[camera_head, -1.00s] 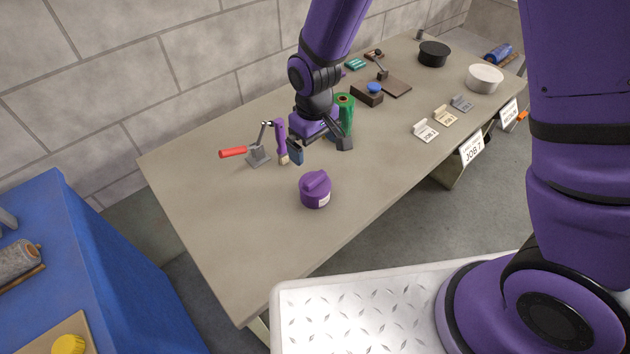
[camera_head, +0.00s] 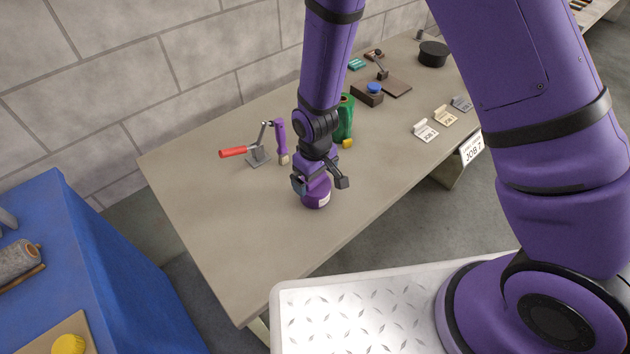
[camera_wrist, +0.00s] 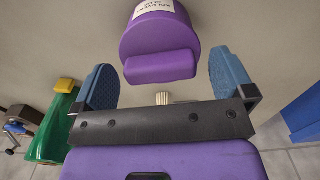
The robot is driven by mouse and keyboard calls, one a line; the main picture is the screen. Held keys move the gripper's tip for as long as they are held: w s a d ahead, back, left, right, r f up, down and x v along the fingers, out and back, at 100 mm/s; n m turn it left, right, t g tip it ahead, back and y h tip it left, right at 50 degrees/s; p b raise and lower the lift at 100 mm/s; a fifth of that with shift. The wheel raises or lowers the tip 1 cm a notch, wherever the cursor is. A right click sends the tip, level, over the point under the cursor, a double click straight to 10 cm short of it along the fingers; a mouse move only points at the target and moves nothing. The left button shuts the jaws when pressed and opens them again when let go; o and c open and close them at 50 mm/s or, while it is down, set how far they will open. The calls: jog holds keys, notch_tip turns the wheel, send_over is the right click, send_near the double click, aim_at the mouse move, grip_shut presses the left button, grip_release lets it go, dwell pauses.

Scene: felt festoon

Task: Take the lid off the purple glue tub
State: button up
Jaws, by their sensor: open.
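The purple glue tub (camera_head: 316,199) stands upright on the workbench with its lid on and a white label on its side. My gripper (camera_head: 320,184) is open just above it and partly hides the lid. In the wrist view the tub (camera_wrist: 150,22) is at the top centre. The lid's raised bar grip (camera_wrist: 160,68) lies between my open blue-padded fingers (camera_wrist: 163,62), with a visible gap on each side. I cannot tell exactly how far down the fingers reach beside the bar.
A red-handled toggle clamp (camera_head: 250,153) and a purple brush (camera_head: 282,145) stand left of my arm. A green bottle-like object (camera_head: 346,118) with a yellow part (camera_head: 347,143) stands close behind. Small tag holders (camera_head: 425,131) sit to the right. The front-left bench is clear.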

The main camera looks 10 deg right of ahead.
jog(key=shift+f, duration=0.4)
jog(key=c, duration=0.7)
jog(key=shift+o, duration=0.2)
jog(key=shift+r, duration=0.1)
